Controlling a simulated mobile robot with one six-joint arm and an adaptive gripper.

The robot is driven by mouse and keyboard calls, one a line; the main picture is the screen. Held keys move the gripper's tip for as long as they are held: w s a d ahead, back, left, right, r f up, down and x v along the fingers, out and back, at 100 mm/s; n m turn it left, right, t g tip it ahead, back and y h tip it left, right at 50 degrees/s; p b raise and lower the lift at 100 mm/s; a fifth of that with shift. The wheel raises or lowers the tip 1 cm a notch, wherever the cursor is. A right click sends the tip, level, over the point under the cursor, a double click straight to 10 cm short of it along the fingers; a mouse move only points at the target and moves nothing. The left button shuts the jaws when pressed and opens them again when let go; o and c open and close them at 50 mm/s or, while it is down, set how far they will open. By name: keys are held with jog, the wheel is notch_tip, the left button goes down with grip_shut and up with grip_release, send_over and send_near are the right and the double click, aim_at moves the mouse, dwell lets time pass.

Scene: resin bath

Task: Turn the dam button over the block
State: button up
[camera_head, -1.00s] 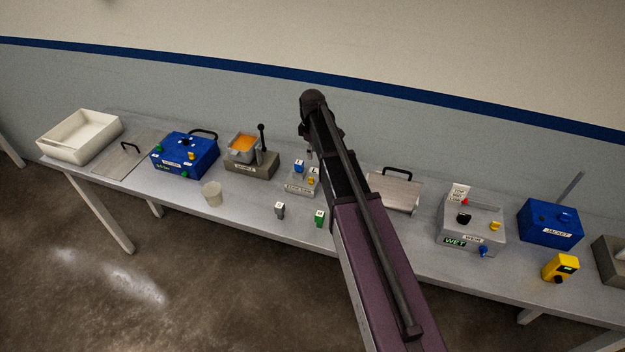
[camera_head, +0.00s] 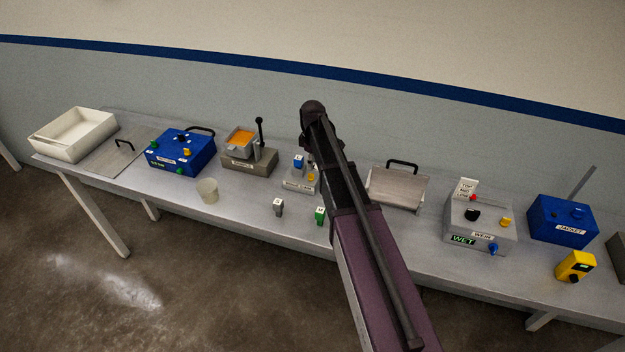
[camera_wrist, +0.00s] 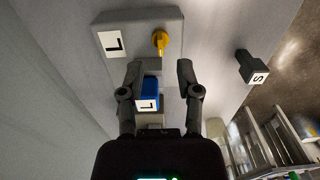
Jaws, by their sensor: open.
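A small grey box (camera_head: 297,185) with a label on its front stands mid-table in the head view, partly hidden by my arm. It carries a blue cube (camera_head: 298,162) and a yellow knob (camera_head: 310,178). In the wrist view the box (camera_wrist: 165,20) shows a white plate marked L (camera_wrist: 113,43), the yellow knob (camera_wrist: 160,42) and the blue cube (camera_wrist: 149,90), also marked L. My gripper (camera_wrist: 159,72) is open, with one finger on each side of the blue cube, nearer on the left. I cannot tell which part is the dam button. The fingertips are hidden in the head view.
A grey block marked S (camera_wrist: 252,66) and a green block (camera_head: 320,215) stand in front. A cup (camera_head: 207,190), a box with orange contents (camera_head: 250,162) and a blue box (camera_head: 180,155) lie left. A tilted plate (camera_head: 398,188) and the weir box (camera_head: 478,225) lie right.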

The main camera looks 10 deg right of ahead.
aim_at(312, 174)
jog(key=shift+f+b, duration=2.75)
jog(key=shift+f, duration=0.3)
grip_shut()
